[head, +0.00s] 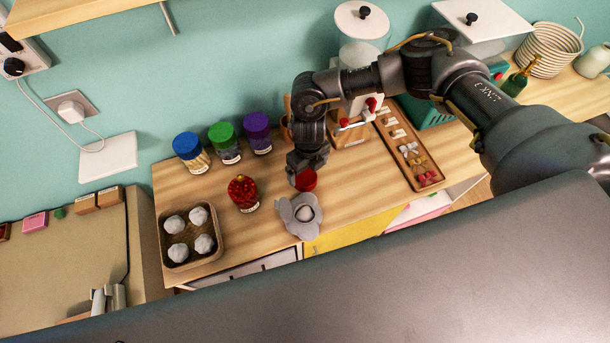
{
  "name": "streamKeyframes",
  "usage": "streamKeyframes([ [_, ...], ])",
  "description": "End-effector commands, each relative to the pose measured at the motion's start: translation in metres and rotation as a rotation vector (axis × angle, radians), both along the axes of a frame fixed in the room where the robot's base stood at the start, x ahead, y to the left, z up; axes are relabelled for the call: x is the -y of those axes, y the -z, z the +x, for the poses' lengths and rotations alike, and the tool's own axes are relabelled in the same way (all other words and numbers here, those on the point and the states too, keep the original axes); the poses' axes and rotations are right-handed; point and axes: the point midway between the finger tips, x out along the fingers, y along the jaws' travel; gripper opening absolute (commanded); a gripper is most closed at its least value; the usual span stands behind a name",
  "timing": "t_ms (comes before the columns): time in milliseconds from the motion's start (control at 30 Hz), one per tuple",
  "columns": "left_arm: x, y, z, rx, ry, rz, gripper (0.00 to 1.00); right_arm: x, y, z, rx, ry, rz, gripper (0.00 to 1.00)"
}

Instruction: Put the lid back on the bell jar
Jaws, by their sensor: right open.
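An open glass jar (243,194) filled with red pieces stands on the wooden counter, with no lid on it. A round red lid (305,181) lies to the right of the jar, apart from it. My right gripper (303,168) points down right at the red lid and partly covers its far side. The gripper is open; I cannot tell whether its fingers touch the lid. My left gripper is not in view.
Jars with blue (186,145), green (221,131) and purple (256,120) lids stand behind. A basket (165,238) of white lumps is at left. A grey petal-shaped dish (290,225) lies near the front edge. A wooden tray (403,137) lies at right.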

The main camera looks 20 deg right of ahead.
Motion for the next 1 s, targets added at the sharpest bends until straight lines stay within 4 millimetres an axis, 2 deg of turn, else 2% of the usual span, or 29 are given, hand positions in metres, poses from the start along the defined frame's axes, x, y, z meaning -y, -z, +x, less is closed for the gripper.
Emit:
streamKeyframes([
  [333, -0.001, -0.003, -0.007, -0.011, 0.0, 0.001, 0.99, -0.002, 0.003, 0.0, -0.001, 0.0, 0.001, 0.94],
  [567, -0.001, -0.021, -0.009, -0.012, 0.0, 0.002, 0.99, -0.009, 0.029, 0.005, -0.001, 0.001, -0.001, 0.94],
  [700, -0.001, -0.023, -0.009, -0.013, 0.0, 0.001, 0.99, -0.008, 0.047, 0.005, -0.002, 0.002, -0.002, 0.94],
  [1000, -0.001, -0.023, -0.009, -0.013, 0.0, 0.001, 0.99, -0.009, 0.053, 0.005, 0.0, -0.001, 0.0, 0.94],
])
